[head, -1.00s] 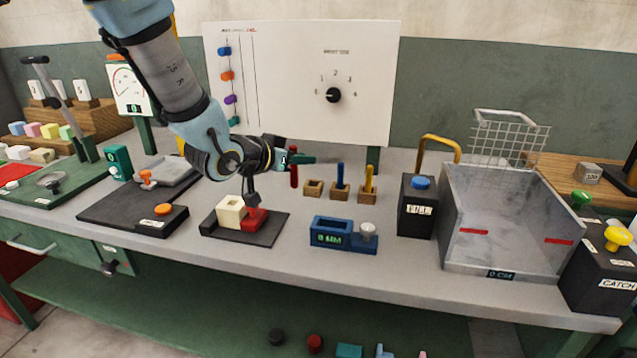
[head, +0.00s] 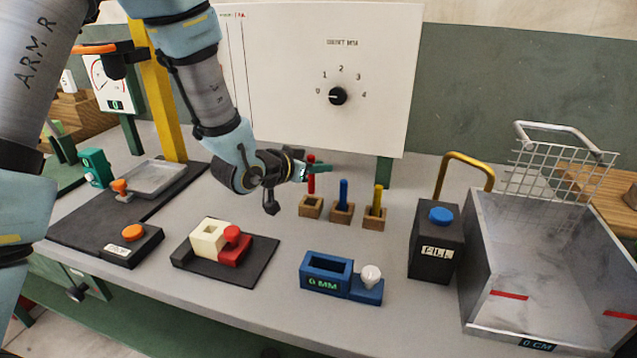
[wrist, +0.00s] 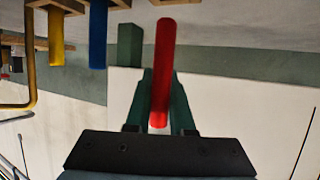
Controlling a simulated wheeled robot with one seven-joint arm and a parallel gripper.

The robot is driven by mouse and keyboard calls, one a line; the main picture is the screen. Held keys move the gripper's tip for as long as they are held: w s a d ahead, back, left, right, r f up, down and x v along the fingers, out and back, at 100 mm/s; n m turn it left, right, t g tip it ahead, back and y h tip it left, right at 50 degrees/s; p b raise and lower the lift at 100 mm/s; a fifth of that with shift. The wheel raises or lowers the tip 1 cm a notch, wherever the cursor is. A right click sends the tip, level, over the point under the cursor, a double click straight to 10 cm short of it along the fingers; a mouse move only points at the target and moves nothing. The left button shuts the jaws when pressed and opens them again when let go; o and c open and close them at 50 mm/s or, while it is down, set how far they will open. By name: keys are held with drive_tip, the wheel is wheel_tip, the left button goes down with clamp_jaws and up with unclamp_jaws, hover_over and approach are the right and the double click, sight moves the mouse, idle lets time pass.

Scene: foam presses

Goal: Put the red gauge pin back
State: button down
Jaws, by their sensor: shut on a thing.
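The red gauge pin (head: 311,184) stands upright in my gripper (head: 318,172), whose green fingers are shut on it. In the wrist view the red pin (wrist: 163,60) lies between the two fingers (wrist: 162,105). In the head view its lower end shows just above the leftmost wooden block (head: 311,209), whose dark hole looks empty. I cannot tell whether the pin is exactly over the hole. The blue pin (head: 343,190) stands in the middle block (head: 342,214), and the yellow pin (head: 377,197) in the right block (head: 374,220).
A blue gauge (head: 327,281) reading 0 MM stands in front of the blocks. A red and cream fixture (head: 208,240) is at left front, a black FILL box (head: 436,245) at right. The white dial panel (head: 375,80) rises behind.

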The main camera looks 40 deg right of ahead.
drive_tip(key=shift+f+p, duration=0.45)
drive_tip(key=shift+f, duration=1.8)
drive_tip(key=shift+f, duration=0.2)
drive_tip(key=c, duration=0.8)
unclamp_jaws()
drive_tip(key=shift+r, duration=0.15)
